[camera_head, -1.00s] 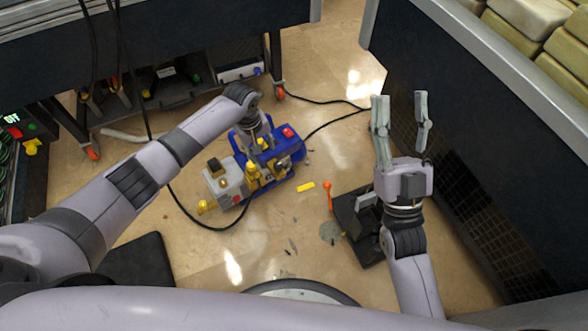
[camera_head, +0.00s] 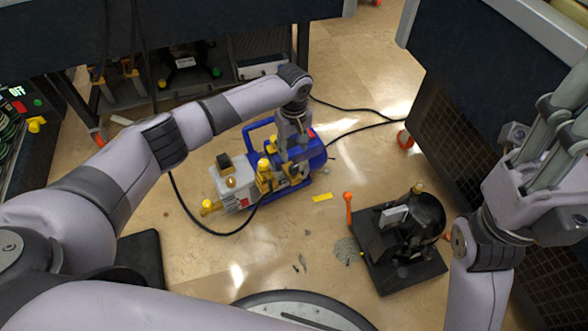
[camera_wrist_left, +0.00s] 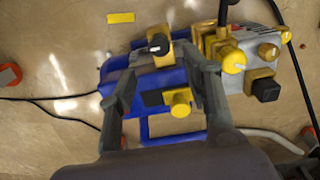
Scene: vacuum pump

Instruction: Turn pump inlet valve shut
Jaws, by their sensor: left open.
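The vacuum pump stands on the floor in the head view, with a blue motor body (camera_head: 314,152), a grey block (camera_head: 232,185) and several yellow fittings. My left gripper (camera_head: 292,168) is open, pointing down over the pump. In the left wrist view its fingers (camera_wrist_left: 162,62) are spread on either side of a yellow valve with a black handle (camera_wrist_left: 158,43) and a yellow knob (camera_wrist_left: 178,102). I cannot tell whether they touch, or which fitting is the inlet valve. My right gripper (camera_head: 562,125) is raised at the right edge, partly cut off, holding nothing visible.
A black device on a dark plate (camera_head: 400,255) and an orange-handled tool (camera_head: 348,208) are right of the pump. A yellow strip (camera_head: 322,197) lies nearby. A black cable (camera_head: 365,125) runs along the floor. Benches stand behind and to the right.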

